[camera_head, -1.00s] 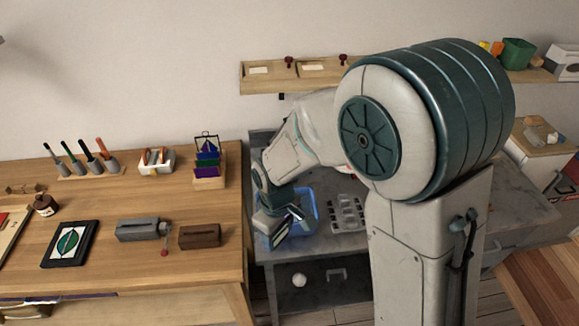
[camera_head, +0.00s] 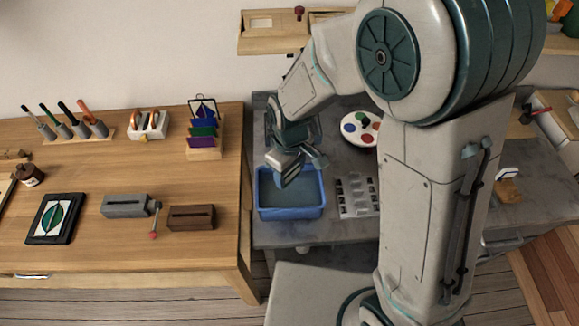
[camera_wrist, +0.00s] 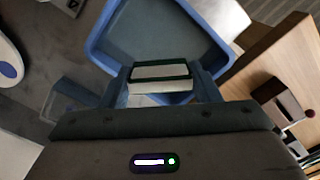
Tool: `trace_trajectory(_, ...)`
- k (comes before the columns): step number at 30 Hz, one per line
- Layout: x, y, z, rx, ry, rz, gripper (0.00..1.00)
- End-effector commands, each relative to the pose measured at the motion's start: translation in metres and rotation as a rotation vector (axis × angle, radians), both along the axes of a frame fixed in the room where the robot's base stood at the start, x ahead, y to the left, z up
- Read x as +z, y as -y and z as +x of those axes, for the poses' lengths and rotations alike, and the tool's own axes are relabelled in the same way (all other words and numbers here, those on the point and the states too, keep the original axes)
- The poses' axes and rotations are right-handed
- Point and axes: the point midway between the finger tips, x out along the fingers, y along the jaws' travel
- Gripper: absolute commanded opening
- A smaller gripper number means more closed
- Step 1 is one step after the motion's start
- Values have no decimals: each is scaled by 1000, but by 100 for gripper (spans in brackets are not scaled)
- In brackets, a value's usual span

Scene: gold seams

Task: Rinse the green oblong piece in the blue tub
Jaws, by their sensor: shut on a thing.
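The blue tub (camera_head: 291,213) stands on the grey bench and holds grey-blue water or a grey-blue floor. My gripper (camera_head: 287,177) is over the tub's back part, pointing down. In the wrist view my gripper (camera_wrist: 162,88) is shut on a small oblong block with a dark green edge and a pale face, which I take as the green oblong piece (camera_wrist: 160,72). The tub (camera_wrist: 100,38) lies beyond and below it there. The piece appears above the tub's floor, but whether it touches water I cannot tell. In the head view the piece is not clearly distinguishable.
A grey tray with small compartments (camera_head: 357,195) sits right of the tub, and a round paint palette (camera_head: 361,128) behind it. The wooden table (camera_head: 215,255) to the left holds a grey box (camera_head: 126,205), a brown slotted block (camera_head: 192,217) and a framed green-leaf picture (camera_head: 53,219).

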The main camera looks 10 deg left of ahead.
Motion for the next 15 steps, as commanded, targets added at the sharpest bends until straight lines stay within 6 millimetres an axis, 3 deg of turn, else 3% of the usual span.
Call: trace_trajectory(15,-56,-1,-1,6,1,-1,31)
